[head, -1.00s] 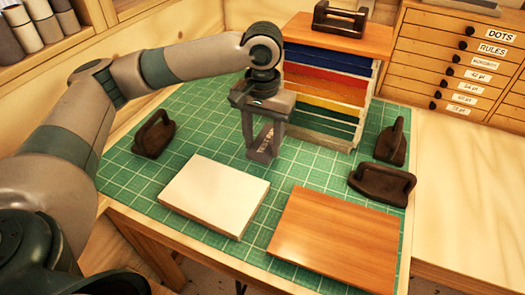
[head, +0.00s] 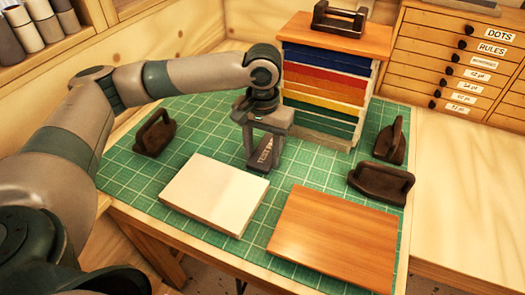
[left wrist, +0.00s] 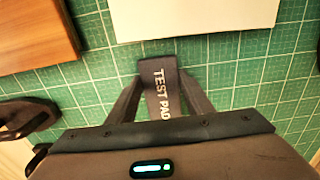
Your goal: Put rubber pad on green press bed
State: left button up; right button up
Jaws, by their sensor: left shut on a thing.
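My left gripper (head: 263,160) is shut on a small dark pad (head: 264,153) lettered "TEST PAD". The pad (left wrist: 161,88) shows between the two fingers in the left wrist view, its far end toward the white board. The gripper is low over the green gridded mat (head: 210,120), behind the white board and in front of the coloured stack. I cannot tell whether the pad touches the mat. The only green bed-like surface I can make out is this mat, besides green layers (head: 322,128) low in the stack. My right gripper is not in view.
A white board (head: 213,193) and a brown wooden board (head: 335,235) lie on the mat's front. Dark handled blocks stand at the left (head: 154,135) and right (head: 382,183). The stack has a wooden top (head: 335,35) bearing another handled block. Labelled drawers (head: 460,65) stand behind right.

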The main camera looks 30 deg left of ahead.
aim_at(263, 158)
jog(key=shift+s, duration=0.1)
pick_arm(q)
jog(key=o, duration=1.1)
jog(key=shift+f, duration=0.1)
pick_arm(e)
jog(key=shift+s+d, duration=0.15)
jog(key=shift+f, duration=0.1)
pick_arm(q)
jog(key=shift+r, duration=0.4)
notch_tip(263, 158, up, 12)
jog(key=b, duration=0.1)
jog(key=shift+f, duration=0.25)
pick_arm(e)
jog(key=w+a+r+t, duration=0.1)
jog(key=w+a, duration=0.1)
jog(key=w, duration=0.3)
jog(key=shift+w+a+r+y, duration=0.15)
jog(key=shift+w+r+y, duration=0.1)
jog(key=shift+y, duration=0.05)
pick_arm(q)
jog(key=shift+o, duration=0.5)
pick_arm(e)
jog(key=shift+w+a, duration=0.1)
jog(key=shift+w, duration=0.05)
